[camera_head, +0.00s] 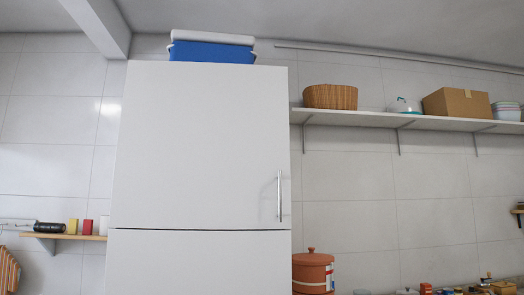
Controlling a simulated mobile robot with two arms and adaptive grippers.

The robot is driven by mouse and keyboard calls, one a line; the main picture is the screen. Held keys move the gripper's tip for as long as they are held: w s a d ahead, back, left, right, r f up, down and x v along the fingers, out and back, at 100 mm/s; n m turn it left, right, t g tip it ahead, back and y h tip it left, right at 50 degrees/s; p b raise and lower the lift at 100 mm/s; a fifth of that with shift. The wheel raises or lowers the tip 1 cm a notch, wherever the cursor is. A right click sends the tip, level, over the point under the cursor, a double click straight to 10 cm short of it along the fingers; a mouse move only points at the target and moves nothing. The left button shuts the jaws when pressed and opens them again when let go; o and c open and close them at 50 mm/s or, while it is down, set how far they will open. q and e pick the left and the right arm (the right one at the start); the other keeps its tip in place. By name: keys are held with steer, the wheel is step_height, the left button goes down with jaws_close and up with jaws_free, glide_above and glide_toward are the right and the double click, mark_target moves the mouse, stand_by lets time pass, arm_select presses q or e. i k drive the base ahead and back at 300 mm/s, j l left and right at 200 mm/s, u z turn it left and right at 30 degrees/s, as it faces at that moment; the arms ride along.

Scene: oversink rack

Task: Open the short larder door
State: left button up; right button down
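The tall white larder fills the middle of the head view. It has an upper door (200,145) and a lower panel (198,262), split by a thin dark horizontal gap. The upper door looks shut. A vertical silver bar handle (279,197) sits near the upper door's lower right edge. The lower panel runs out of the bottom of the view, and no handle shows on its visible part. I cannot tell which of the two is the short door. Neither of my grippers is in view.
A blue cool box (211,52) with a white lid stands on the larder. A wall shelf (415,122) at right holds a wicker basket (330,97) and a cardboard box (457,104). A terracotta pot (313,272) stands close by the larder's right side. A small wooden shelf (62,237) is at left.

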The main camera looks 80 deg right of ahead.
mark_target(201, 145)
steer(key=z, duration=2)
